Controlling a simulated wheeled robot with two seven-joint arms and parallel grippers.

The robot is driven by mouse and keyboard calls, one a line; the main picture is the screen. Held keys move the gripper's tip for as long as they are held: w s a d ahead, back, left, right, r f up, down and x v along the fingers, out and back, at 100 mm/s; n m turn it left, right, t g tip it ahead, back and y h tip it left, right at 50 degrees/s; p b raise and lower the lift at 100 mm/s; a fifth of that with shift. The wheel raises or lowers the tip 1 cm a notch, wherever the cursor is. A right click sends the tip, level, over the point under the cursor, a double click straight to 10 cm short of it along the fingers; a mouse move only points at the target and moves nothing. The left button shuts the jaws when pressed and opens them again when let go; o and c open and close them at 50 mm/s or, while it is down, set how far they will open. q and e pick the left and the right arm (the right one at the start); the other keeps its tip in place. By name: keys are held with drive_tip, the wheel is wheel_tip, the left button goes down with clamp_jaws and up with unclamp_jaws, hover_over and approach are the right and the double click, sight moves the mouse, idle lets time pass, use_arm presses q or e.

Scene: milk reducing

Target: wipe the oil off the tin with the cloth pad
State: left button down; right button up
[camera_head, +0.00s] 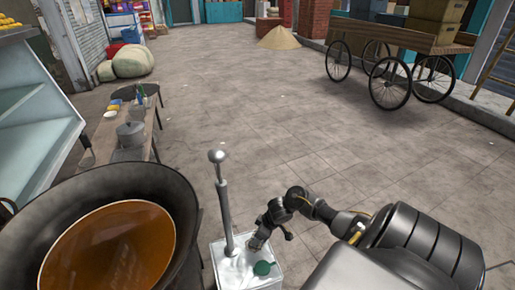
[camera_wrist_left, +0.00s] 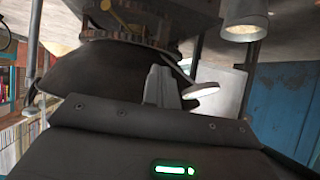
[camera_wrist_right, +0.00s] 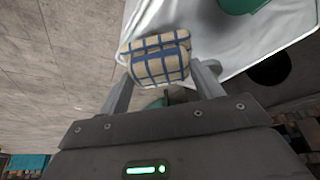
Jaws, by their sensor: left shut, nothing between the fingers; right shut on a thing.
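The tin (camera_head: 236,277) is a pale, box-shaped container at the bottom middle of the head view, with a green cap and an upright metal pump on it. My right gripper (camera_head: 258,243) is at the tin's top, beside the pump. In the right wrist view it is shut on the cloth pad (camera_wrist_right: 158,62), a beige pad with blue checks. The pad is over or against the tin's white surface (camera_wrist_right: 190,25); I cannot tell if it touches. Oil on the tin is not clear. My left gripper (camera_wrist_left: 164,88) is shut and empty in the left wrist view, outside the head view.
A large dark pan (camera_head: 130,175) of orange-brown oil (camera_head: 110,250) stands left of the tin. A bench (camera_head: 140,150) with a pot is behind it. A wooden cart (camera_head: 400,40) is far right. The paved floor (camera_head: 240,100) ahead is clear.

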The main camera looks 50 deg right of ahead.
sight(253, 237)
drive_tip(key=shift+s+d, duration=0.3)
drive_tip(key=shift+d, duration=0.25)
drive_tip(key=shift+s+d, duration=0.25)
drive_tip(key=shift+d, duration=0.25)
drive_tip(key=shift+r+p, duration=0.2)
drive_tip(key=shift+p, duration=0.5)
drive_tip(key=shift+f, duration=0.1)
drive_tip(key=shift+w+a+p, duration=0.4)
drive_tip(key=shift+w+a, duration=0.05)
drive_tip(key=shift+a, duration=0.35)
drive_tip(key=shift+w+a+p, duration=0.35)
drive_tip(key=shift+w+a, duration=0.05)
drive_tip(key=shift+a, duration=0.35)
drive_tip(key=shift+w+a, duration=0.15)
drive_tip(key=shift+a, duration=0.1)
drive_tip(key=shift+w+a+p, duration=0.3)
drive_tip(key=shift+a+p, duration=0.05)
drive_tip(key=shift+a, duration=0.25)
drive_tip(key=shift+w+a+p, duration=0.2)
drive_tip(key=shift+w+a, duration=0.1)
drive_tip(key=shift+a, duration=0.25)
drive_tip(key=shift+w+a+p, duration=0.2)
drive_tip(key=shift+w+a, duration=0.1)
drive_tip(key=shift+a, duration=0.25)
drive_tip(key=shift+r+p, duration=0.25)
drive_tip(key=shift+p, duration=0.1)
